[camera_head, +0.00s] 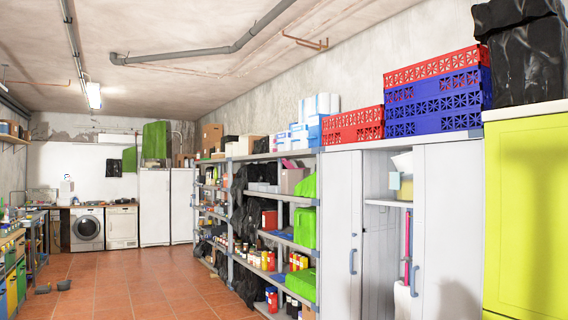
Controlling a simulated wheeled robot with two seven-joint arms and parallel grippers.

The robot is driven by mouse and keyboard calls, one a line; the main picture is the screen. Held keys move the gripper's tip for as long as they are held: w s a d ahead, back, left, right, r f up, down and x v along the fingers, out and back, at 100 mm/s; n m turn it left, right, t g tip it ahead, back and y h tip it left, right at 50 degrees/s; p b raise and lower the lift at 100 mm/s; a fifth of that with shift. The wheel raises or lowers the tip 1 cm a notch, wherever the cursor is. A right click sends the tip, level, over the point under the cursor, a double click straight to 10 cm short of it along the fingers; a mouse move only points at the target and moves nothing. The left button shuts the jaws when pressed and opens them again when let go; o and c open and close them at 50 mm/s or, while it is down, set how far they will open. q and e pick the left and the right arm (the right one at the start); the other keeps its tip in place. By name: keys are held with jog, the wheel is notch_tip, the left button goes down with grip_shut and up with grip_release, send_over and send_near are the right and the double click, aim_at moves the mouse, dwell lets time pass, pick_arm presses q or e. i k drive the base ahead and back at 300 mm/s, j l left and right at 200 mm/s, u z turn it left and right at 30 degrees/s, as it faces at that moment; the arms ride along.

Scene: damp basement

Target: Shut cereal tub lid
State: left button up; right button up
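I cannot make out a cereal tub or its lid in the head view. Many small jars and containers stand on the grey metal shelves (270,196), but they are too small to tell apart. Neither of my grippers shows in this view.
An open white cabinet (342,225) and a yellow-green cupboard (525,210) stand at the right. Red and blue crates (434,109) sit on top. A washing machine (87,229) is at the back. The tiled floor (140,285) is mostly clear, with small dark objects (64,285) at the left.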

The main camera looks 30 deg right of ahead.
aim_at(286, 162)
jog(key=i+l+z, duration=0.1)
jog(key=i+z, duration=0.15)
jog(key=i, duration=0.6)
jog(key=i+z, duration=0.1)
jog(key=i, duration=5.2)
jog(key=i+z, duration=0.15)
jog(key=i, duration=0.3)
jog(key=i+j+z, duration=0.1)
jog(key=i, duration=0.35)
jog(key=i+j+z, duration=0.15)
jog(key=i, duration=0.3)
jog(key=i+j+z, duration=0.1)
jog(key=i, duration=0.35)
jog(key=i+j+z, duration=0.25)
jog(key=i+z, duration=0.2)
jog(key=i+j+z, duration=0.65)
jog(key=j+z, duration=0.25)
